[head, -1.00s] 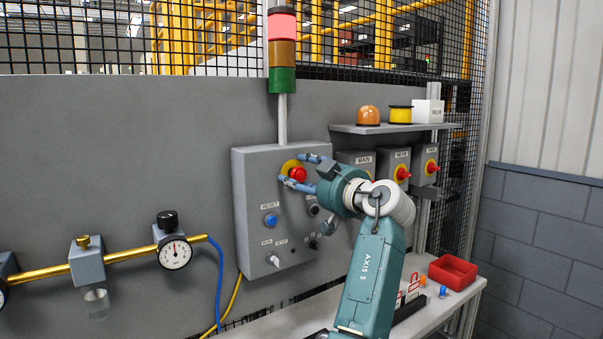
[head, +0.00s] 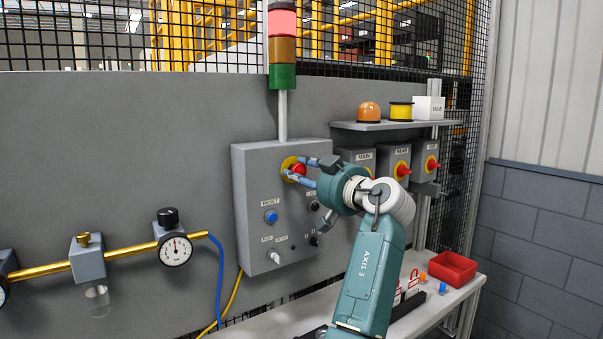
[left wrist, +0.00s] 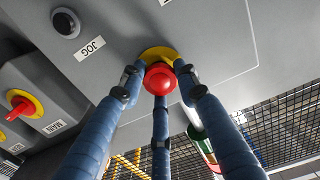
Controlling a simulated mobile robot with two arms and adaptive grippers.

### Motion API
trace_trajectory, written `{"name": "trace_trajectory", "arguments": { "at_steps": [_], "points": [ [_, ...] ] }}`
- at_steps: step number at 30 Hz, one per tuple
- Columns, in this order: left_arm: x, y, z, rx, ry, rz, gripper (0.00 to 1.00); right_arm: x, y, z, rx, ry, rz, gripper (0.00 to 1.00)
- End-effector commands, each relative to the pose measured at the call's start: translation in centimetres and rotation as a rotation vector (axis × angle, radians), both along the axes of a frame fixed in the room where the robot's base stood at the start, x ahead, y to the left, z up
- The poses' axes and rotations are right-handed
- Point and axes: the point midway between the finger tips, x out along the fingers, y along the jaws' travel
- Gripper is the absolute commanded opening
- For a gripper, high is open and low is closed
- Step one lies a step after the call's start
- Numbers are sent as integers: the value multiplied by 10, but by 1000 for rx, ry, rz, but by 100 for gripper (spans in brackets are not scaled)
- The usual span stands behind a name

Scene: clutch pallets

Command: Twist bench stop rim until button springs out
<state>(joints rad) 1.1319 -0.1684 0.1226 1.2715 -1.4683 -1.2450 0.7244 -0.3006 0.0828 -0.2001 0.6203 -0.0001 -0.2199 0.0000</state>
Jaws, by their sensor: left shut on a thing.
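The red bench stop button (head: 298,171) sits on a yellow disc (head: 288,163) near the top of the grey control box (head: 254,178). In the left wrist view the red button (left wrist: 160,78) shows in front of its yellow disc (left wrist: 158,54). My left gripper (head: 299,172) reaches it from the right, its blue fingers closed around the rim. In the left wrist view the fingers of my left gripper (left wrist: 160,85) touch the button from both sides and from below. The fingers hide part of the rim. My right gripper is not in view.
The box also carries a blue reset button (head: 271,217) and a selector knob (head: 273,257). Red rotary switches (head: 403,170) sit on boxes to the right, under a shelf (head: 385,126). A red bin (head: 453,268) stands on the bench below. A stack light (head: 282,45) rises above the box.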

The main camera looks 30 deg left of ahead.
Motion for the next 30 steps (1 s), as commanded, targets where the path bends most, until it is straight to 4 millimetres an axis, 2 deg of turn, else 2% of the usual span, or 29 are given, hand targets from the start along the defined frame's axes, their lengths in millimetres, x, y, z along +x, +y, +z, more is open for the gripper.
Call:
{"name": "trace_trajectory", "arguments": {
  "at_steps": [1, 18, 30],
  "points": [
    [0, 0, 5, 18, 24, -1, 5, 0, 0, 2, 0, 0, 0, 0],
    [1, -1, 7, 176, 394, -1, 5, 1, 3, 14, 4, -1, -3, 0],
    [1, -1, 7, 215, 484, -1, 5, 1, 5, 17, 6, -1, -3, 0]
  ]
}}
